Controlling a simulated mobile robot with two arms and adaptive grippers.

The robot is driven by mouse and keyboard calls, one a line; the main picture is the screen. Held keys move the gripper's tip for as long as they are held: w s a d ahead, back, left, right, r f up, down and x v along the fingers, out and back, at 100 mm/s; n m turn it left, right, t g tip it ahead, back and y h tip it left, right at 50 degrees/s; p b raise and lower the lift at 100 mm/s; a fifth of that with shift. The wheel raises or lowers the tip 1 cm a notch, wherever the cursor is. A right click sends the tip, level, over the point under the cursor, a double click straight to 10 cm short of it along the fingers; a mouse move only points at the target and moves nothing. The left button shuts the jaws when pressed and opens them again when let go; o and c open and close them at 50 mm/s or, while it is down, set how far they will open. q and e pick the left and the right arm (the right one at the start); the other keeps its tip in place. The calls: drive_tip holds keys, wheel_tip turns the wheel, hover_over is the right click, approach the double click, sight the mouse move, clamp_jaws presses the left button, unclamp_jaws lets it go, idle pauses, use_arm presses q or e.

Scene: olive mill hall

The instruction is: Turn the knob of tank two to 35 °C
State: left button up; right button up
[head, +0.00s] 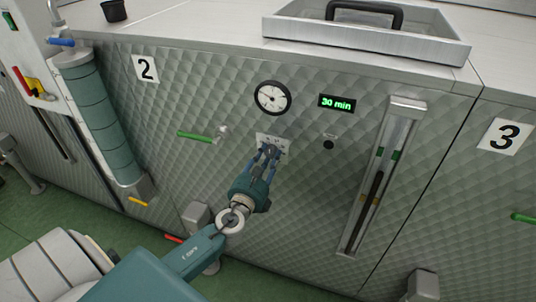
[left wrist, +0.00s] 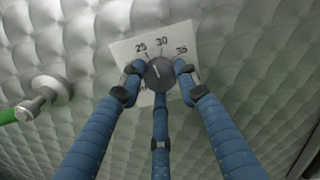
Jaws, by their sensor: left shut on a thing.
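Tank two is the quilted metal front with the number 2 plate (head: 145,68). Its white dial plate (head: 272,140) sits below the round gauge; it also shows in the left wrist view (left wrist: 124,54) with marks 25, 30 and 35. The dark round knob (left wrist: 160,72) sits at its middle. A pale pointer line on the knob seems to slant up and left, between 25 and 30. My left gripper (head: 268,150) is shut on the knob, its blue fingers around it. In the head view the fingers mostly hide the knob. My right gripper is not in view.
A round gauge (head: 272,98) and a green "30 min" display (head: 337,103) are above the knob. A green-handled valve (head: 196,135) sticks out to its left. A sight-glass column (head: 381,175) stands to the right. Tank three's plate (head: 505,137) is farther right.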

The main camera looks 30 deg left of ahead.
use_arm(q)
drive_tip(key=m+p, duration=0.3)
drive_tip(key=m, duration=0.3)
drive_tip(key=shift+s+f, duration=0.1)
drive_tip(key=m+p, duration=0.1)
drive_tip(key=m, duration=0.2)
drive_tip(key=shift+m+p, duration=0.4)
drive_tip(key=shift+f+m+p, duration=0.15)
drive_tip(key=shift+m+p, duration=0.5)
drive_tip(key=shift+m, duration=0.65)
drive_tip(key=o, duration=1)
drive_tip(key=shift+c, duration=0.2)
drive_tip(key=shift+o, duration=0.9)
